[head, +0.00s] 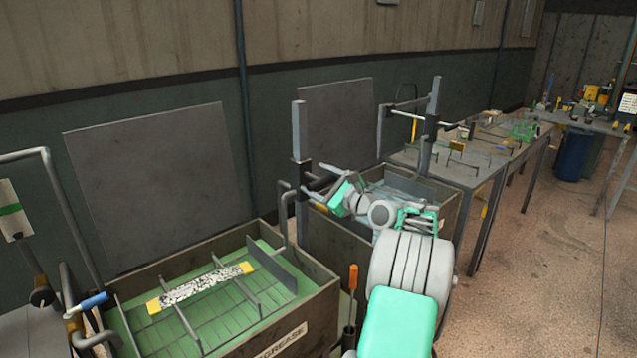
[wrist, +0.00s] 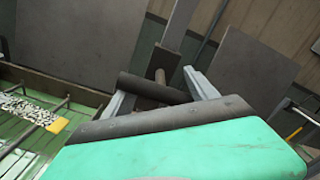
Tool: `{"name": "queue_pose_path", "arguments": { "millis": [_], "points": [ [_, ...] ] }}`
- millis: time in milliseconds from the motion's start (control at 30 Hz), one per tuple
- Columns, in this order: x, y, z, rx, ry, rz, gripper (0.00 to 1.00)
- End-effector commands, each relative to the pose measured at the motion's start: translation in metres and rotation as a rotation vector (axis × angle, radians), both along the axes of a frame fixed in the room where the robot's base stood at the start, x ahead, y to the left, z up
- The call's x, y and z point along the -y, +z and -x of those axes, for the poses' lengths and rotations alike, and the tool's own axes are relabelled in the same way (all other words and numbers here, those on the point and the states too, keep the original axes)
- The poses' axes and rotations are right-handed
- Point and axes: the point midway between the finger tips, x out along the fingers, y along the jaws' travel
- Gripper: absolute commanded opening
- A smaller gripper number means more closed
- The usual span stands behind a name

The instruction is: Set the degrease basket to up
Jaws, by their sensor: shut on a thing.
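The degrease tank (head: 310,332) is an open box with a green interior and a "DEGREASE" label, front left in the head view. Its wire basket (head: 205,318) sits low inside, with upright dividers. A speckled bar with yellow ends (head: 200,287) lies across it and shows partly in the wrist view (wrist: 22,108). A dark sliding block (head: 301,174) on an upright grey post (head: 299,130) carries the basket's bent arm and handle. My gripper (head: 325,190) is shut on the dark handle bar (wrist: 150,87), between its grey fingers in the wrist view (wrist: 160,92).
A second tank (head: 340,245) with its own post and slider (head: 431,125) stands behind my arm. Grey panels (head: 155,185) stand behind the tanks. An orange-handled tool (head: 353,278) stands upright near my arm. Tables line the wall; the floor at right (head: 540,270) is clear.

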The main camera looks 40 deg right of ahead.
Motion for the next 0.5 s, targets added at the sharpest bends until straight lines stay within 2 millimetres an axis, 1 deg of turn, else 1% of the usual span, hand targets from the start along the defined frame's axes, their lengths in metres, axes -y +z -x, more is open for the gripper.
{"name": "queue_pose_path", "arguments": {
  "millis": [33, 467, 500],
  "points": [
    [0.0009, 0.008, 0.0004, 0.001, -0.002, -0.008, 0.0],
    [0.0003, 0.0132, 0.0001, 0.006, -0.001, -0.004, 0.0],
    [0.0001, 0.0136, 0.0, 0.007, 0.0, -0.003, 0.7]
  ]
}}
